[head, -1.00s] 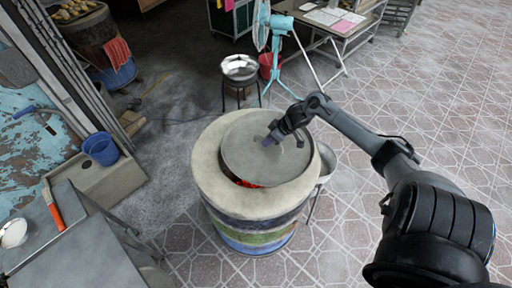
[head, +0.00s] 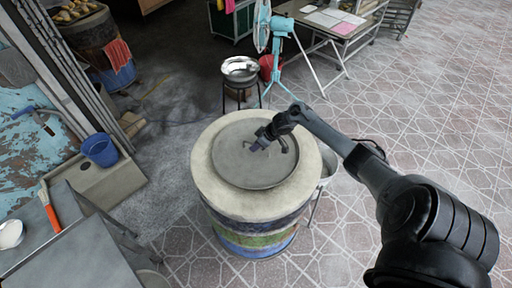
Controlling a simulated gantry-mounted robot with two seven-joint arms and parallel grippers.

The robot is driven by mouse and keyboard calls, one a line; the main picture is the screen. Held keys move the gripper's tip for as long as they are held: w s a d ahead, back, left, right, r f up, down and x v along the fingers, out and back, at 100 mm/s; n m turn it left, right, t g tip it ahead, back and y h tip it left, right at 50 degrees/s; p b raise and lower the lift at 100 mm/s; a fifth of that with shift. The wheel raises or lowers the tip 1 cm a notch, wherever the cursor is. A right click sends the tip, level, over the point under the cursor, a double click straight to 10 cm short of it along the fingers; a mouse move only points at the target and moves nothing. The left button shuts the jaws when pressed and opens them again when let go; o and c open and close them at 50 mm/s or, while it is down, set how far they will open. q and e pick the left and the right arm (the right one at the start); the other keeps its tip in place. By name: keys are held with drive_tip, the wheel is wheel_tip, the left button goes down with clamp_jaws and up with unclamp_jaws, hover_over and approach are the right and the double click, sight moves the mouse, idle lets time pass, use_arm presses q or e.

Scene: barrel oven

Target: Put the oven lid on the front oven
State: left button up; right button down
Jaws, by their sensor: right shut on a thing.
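The front oven (head: 215,188) is a barrel with a pale rim and coloured bands, standing mid-floor. The round grey oven lid (head: 240,168) lies over its opening, looking flat and roughly centred. No glowing coals show around its edge. My right gripper (head: 257,145) is over the lid's upper part, shut on the lid, apparently at its handle. The grasp itself is small and partly hidden by the fingers. My left gripper is not in view.
A steel bowl on a stand (head: 240,72) and a blue fan (head: 278,30) stand behind the oven. Another bowl (head: 328,163) is close at its right. A metal table (head: 75,255) is at front left. The tiled floor at right is open.

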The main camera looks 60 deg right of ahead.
drive_tip(key=shift+w+f, duration=0.1)
drive_tip(key=shift+f, duration=0.15)
drive_tip(key=shift+f, duration=0.1)
drive_tip(key=c, duration=1.1)
unclamp_jaws()
drive_tip(key=shift+f, duration=0.1)
